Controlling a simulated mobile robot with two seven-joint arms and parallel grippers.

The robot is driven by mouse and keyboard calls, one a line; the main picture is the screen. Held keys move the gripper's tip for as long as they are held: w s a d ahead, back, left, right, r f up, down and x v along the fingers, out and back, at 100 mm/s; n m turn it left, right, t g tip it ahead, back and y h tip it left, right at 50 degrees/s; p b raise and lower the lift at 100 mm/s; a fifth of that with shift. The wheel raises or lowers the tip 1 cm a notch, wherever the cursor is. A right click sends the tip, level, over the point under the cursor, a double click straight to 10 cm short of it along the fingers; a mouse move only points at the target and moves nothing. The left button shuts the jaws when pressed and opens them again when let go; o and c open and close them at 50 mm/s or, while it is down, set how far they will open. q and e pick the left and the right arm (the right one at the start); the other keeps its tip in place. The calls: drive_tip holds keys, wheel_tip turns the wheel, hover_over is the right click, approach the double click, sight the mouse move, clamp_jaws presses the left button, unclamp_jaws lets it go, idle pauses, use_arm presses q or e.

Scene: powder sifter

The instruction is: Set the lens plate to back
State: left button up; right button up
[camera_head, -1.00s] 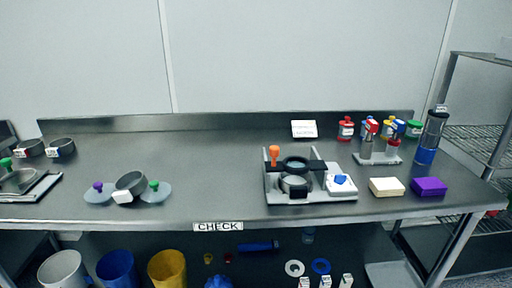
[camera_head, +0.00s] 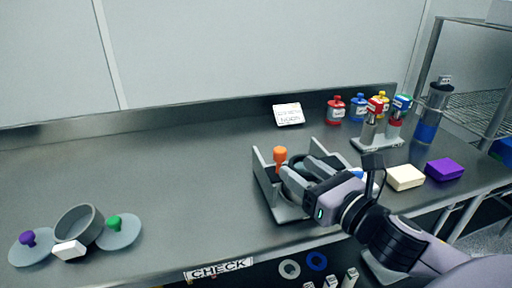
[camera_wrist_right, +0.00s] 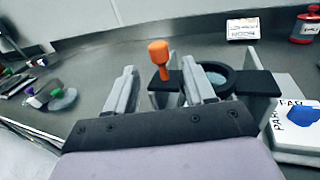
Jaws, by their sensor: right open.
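The lens plate is a black bar with a round ring and clear lens (camera_wrist_right: 257,83), set across a grey stand (camera_head: 287,213). An orange knob (camera_head: 280,155) rises at the left end of the plate, and it also shows in the right wrist view (camera_wrist_right: 159,52). My right gripper (camera_wrist_right: 160,72) is open, with its two fingers on either side of the orange knob as seen from the wrist. In the head view my right gripper (camera_head: 306,176) hides much of the plate and stand. Contact with the knob cannot be told. My left gripper is not in view.
A white pad with a blue knob (camera_wrist_right: 300,120) sits right of the stand. Cream (camera_head: 405,177) and purple (camera_head: 444,169) blocks lie further right. Behind are a sign card (camera_head: 288,114), jars (camera_head: 336,110) and a vial rack (camera_head: 376,143).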

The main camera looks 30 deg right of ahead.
sight(284, 157)
drive_tip(key=shift+w+r, duration=0.15)
drive_tip(key=shift+w, duration=0.1)
drive_tip(key=shift+w+a+b, duration=0.1)
drive_tip(key=shift+w+b, duration=0.35)
drive_tip(key=shift+w, duration=0.3)
drive_tip(key=shift+w+a+p, duration=0.2)
drive_tip(key=shift+w+p, duration=0.25)
drive_tip(key=shift+w, duration=2.15)
clamp_jaws()
